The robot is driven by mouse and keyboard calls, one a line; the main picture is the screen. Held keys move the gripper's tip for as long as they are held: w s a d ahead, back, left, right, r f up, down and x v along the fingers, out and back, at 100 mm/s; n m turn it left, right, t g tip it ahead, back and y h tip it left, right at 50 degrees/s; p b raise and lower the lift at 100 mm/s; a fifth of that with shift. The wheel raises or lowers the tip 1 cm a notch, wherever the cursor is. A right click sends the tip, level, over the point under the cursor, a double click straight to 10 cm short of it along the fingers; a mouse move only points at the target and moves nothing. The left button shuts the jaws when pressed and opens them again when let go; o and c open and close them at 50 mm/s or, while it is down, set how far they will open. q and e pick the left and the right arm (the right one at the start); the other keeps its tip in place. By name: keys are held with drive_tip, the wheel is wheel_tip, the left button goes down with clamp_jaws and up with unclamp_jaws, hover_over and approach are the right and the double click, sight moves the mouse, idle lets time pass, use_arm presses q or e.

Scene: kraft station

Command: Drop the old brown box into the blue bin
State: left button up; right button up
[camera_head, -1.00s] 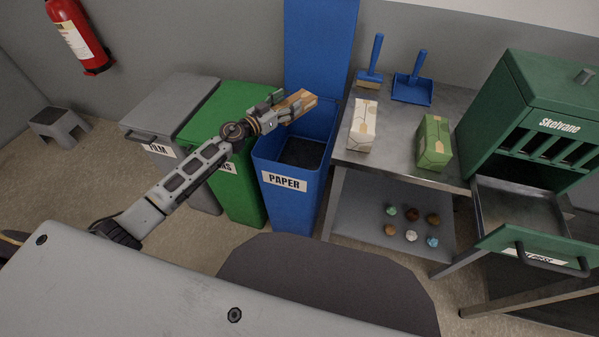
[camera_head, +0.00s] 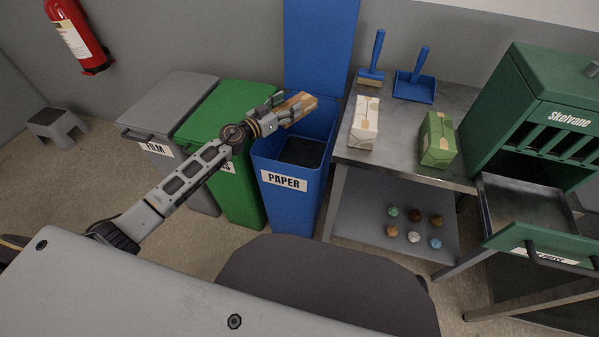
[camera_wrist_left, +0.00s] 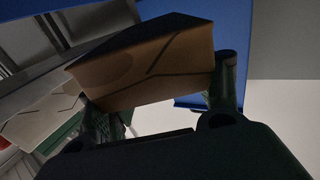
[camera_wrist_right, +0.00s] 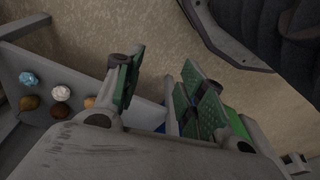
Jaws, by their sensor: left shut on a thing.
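The brown box (camera_head: 297,108) is in my left gripper (camera_head: 281,108), above the mouth of the blue bin. The left wrist view shows the box (camera_wrist_left: 150,70) between the two fingers. The blue bin (camera_head: 292,213) bears a PAPER label, and its lid stands raised against the wall. The dark inside of the bin shows below the box. My right gripper (camera_wrist_right: 155,90) is out of the head view. In the right wrist view its fingers are apart with nothing between them.
A green bin (camera_head: 243,190) and a grey bin (camera_head: 170,100) stand left of the blue one. A metal table (camera_head: 395,165) to its right bears a white box (camera_head: 364,125), a green box (camera_head: 437,140), a blue brush and a dustpan. Several small balls lie on its lower shelf.

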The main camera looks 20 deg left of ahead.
use_arm(q)
drive_tip(key=shift+f, duration=0.1)
idle(0.4)
drive_tip(key=o, duration=1.2)
drive_tip(key=shift+s, duration=0.1)
drive_tip(key=shift+v, duration=5.9)
